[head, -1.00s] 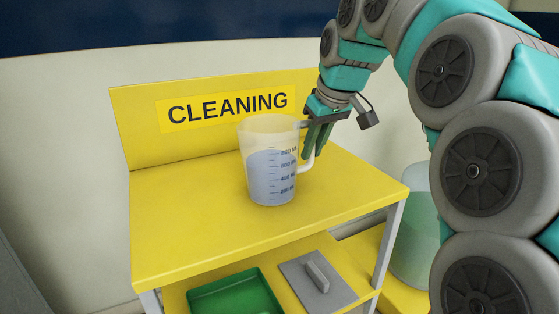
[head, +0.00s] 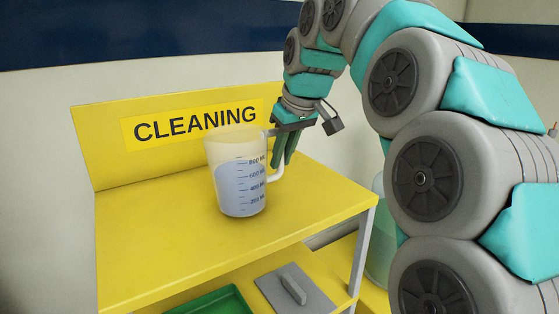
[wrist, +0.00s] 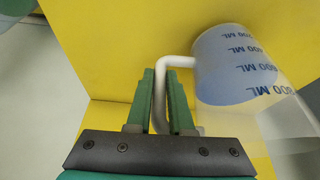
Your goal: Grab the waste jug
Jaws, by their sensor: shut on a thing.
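The waste jug (head: 238,178) is a clear measuring jug with blue volume marks and bluish liquid inside. It is upright over the yellow cleaning shelf top; I cannot tell whether its base touches the surface. Its white handle is on the right side. My gripper (head: 284,160) comes down from above at the handle. In the wrist view, the two green fingers of my gripper (wrist: 164,105) are on either side of the white handle and shut on it. The jug body (wrist: 240,75) shows to the right of the fingers, partly cut off by the frame.
The yellow cleaning station (head: 150,240) has an upright back panel with a "CLEANING" sign (head: 195,124). On its lower shelf are a green tray (head: 215,303) and a grey lidded item (head: 294,289). A large translucent greenish container (head: 378,250) stands at the right, partly hidden.

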